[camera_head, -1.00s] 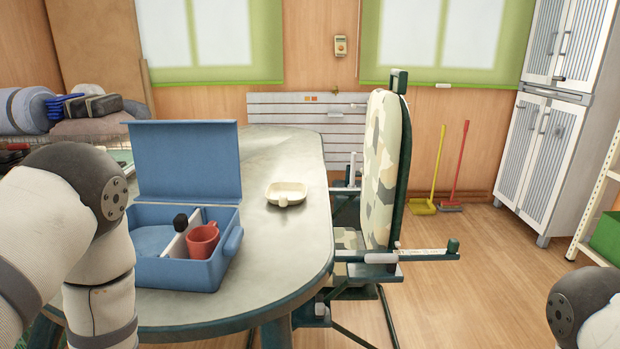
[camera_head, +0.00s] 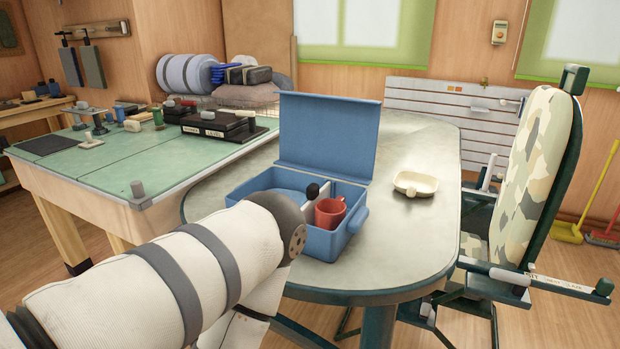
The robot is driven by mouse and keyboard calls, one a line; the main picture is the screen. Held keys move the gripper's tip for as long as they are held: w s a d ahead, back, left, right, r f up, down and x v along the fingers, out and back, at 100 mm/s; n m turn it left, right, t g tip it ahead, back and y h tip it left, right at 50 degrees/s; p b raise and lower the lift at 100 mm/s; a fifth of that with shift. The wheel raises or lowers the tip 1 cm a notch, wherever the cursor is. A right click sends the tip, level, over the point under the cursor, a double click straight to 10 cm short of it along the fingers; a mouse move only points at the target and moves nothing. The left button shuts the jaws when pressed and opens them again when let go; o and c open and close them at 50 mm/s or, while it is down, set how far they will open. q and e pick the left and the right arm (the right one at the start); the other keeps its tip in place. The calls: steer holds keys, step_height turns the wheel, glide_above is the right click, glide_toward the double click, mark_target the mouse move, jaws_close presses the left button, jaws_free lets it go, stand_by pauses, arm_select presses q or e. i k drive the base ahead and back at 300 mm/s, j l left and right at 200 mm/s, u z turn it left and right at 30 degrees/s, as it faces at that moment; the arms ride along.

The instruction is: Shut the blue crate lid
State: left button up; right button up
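The blue crate (camera_head: 324,245) stands on the grey oval table (camera_head: 425,240). Its blue lid (camera_head: 328,134) is open and stands nearly upright at the back edge. A small black-topped object is at the divider. My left arm comes in from the lower left, and its elbow covers the crate's front left corner. Neither gripper shows in the view.
A cream dish (camera_head: 414,184) sits on the table right of the crate. A camouflage-patterned chair (camera_head: 535,170) stands close to the table's right side. A green-topped workbench (camera_head: 110,165) with tools adjoins on the left. The table front right is clear.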

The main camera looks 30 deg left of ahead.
mark_target(336, 137)
steer(key=u, duration=1.05)
